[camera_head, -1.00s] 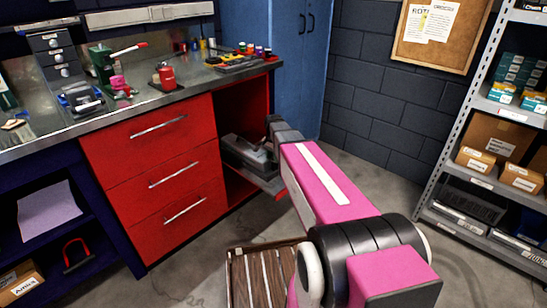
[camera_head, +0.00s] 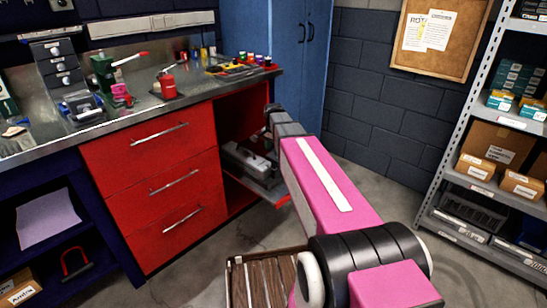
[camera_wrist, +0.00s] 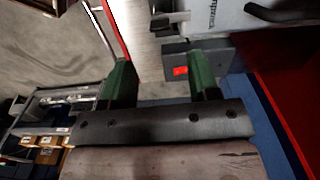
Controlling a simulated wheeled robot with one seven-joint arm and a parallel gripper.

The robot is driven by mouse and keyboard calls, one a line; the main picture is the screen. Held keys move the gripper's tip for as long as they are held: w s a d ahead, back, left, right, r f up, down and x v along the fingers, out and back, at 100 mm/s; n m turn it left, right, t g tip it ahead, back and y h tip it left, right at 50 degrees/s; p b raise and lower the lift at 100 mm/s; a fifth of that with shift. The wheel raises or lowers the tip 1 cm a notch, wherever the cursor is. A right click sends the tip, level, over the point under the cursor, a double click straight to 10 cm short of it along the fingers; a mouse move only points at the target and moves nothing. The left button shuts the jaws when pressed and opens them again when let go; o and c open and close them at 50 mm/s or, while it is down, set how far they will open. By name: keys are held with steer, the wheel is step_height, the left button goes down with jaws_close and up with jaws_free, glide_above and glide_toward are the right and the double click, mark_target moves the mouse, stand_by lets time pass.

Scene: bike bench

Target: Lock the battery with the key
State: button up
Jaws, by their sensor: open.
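Just past the fingertips is a dark grey block (camera_wrist: 213,62) with a small red patch (camera_wrist: 180,71). A pale casing (camera_wrist: 230,18) with dark lettering and a black handle lies beyond it. I cannot tell which part is the battery or its lock. In the head view a grey and white device (camera_head: 248,160) sits low in the open red cabinet bay, on a red-edged shelf (camera_head: 262,190). I cannot make out a key. My gripper is not clear in the head view.
The red drawers (camera_head: 152,185) stand left of the bay, under a metal worktop (camera_head: 135,116) with tools. A blue cabinet (camera_head: 288,60) stands behind. A shelf rack (camera_head: 452,145) with boxes is at right. A slatted wooden crate (camera_head: 232,262) is on the floor in front.

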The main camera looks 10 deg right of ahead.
steer(key=shift+r, duration=1)
steer(key=s+f+n, duration=0.5)
steer(key=s+f, duration=0.1)
steer(key=s, duration=0.4)
steer(key=s+f+n, duration=0.5)
steer(key=s+f, duration=0.1)
steer(key=s, duration=0.5)
steer(key=shift+s+a, duration=0.15)
steer(key=shift+s, duration=0.05)
steer(key=shift+f, duration=0.1)
